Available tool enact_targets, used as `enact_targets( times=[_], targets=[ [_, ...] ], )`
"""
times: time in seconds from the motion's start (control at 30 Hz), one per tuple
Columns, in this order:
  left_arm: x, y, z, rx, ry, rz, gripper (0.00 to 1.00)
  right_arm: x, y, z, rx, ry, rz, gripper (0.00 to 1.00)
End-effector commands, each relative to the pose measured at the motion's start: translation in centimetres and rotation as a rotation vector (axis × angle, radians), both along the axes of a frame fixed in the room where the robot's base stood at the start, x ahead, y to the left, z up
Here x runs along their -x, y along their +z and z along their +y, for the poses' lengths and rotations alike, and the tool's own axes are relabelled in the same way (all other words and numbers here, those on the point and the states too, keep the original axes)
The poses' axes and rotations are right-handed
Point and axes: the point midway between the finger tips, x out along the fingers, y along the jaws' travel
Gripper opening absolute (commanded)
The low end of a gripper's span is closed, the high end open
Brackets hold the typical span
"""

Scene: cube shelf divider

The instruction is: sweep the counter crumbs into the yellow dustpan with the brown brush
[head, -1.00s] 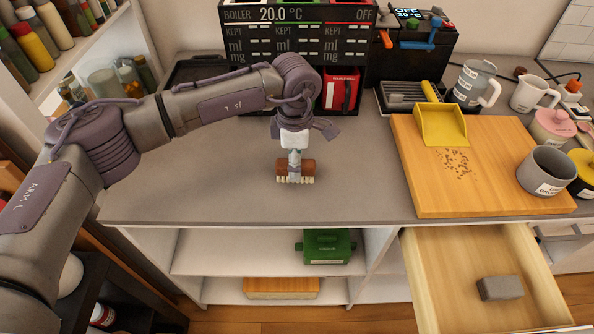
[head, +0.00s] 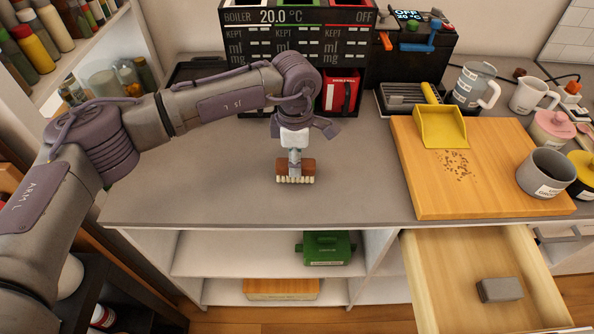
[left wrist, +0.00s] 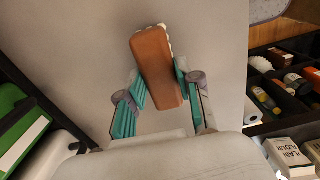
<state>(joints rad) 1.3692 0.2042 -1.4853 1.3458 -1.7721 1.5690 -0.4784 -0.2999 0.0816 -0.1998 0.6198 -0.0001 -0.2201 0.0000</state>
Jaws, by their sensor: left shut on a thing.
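The brown brush (head: 296,171) with pale bristles is upright, bristles down, at the middle of the grey counter. My left gripper (head: 295,160) is above it and shut on it; the brush (left wrist: 158,65) also shows between the teal fingers of my left gripper (left wrist: 160,90) in the left wrist view. I cannot tell whether the bristles touch the counter. The yellow dustpan (head: 440,126) lies at the back of the wooden board (head: 425,185), right of the brush. The brown crumbs (head: 456,163) are scattered on the board just in front of the dustpan. My right gripper is out of view.
A grey mug (head: 546,170) stands on the board's right side. A measuring jug (head: 474,85), white mug (head: 533,95) and pink-lidded jar (head: 553,128) stand behind and right. The boiler unit (head: 298,50) is at the back. An open drawer (head: 440,285) juts out below the board.

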Motion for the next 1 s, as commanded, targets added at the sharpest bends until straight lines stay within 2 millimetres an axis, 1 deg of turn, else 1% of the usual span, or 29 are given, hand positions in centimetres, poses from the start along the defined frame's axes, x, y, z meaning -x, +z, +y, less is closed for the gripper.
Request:
enact_targets(
  times=[0.03, 0.1, 0.5, 1.0],
  targets=[
    [0.0, 0.6, 0.0, 0.001, 0.0, -0.001, 0.0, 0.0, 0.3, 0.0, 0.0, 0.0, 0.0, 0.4],
    [0.0, 1.2, 0.0, 0.0, 0.0, -0.002, 0.0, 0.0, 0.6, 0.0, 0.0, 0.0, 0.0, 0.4],
    [0.0, 4.2, 0.0, 0.0, 0.001, -0.001, 0.0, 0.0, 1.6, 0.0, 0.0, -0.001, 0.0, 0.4],
    [0.0, 4.2, 0.0, 0.0, 0.0, -0.001, 0.0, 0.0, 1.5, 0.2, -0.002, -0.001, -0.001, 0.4]
  ],
)
